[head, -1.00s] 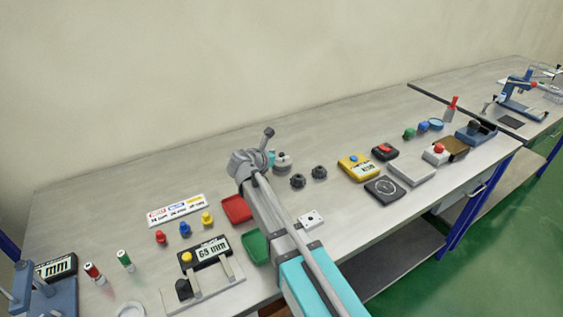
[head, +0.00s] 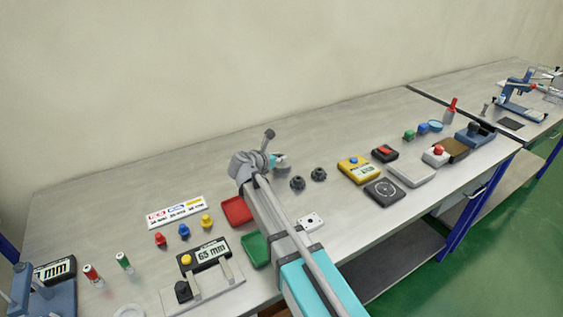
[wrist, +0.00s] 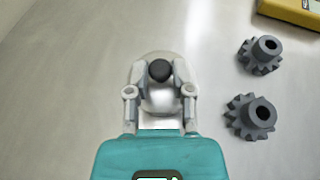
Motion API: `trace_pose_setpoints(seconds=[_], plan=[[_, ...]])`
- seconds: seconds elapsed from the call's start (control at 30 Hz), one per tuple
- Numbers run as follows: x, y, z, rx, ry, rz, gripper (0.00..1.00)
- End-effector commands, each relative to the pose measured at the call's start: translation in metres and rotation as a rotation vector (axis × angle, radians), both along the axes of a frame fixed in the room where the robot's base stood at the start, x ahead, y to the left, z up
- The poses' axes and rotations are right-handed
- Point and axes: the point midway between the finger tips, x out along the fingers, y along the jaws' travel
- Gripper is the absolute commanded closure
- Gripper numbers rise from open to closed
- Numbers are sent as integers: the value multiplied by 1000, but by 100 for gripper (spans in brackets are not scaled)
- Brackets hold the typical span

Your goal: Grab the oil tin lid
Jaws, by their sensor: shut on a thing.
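The oil tin lid (wrist: 161,98) is pale and round, with a dark round knob (wrist: 160,70) on top. In the wrist view it sits between the two fingers of my gripper (wrist: 160,80), which are shut on the knob. In the head view my gripper (head: 274,160) is beyond the end of my arm, and only part of the grey lid (head: 283,163) shows beside it. The tin's body under the lid cannot be made out, and I cannot tell whether the lid is raised.
Two dark gears (head: 297,183) lie just right of my gripper, and a yellow meter (head: 354,169) is farther right. A red tray (head: 237,210) and a green tray (head: 256,250) lie left of my arm. The bench behind my gripper is clear.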

Motion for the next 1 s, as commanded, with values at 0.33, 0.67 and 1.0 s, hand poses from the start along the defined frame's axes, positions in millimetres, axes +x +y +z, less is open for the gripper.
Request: trace_pose_setpoints(seconds=[0.33,0.67,1.0], plan=[[0,0,0,0,0,0,100],[0,0,9,0,0,0,100],[0,0,38,0,0,1,100]])
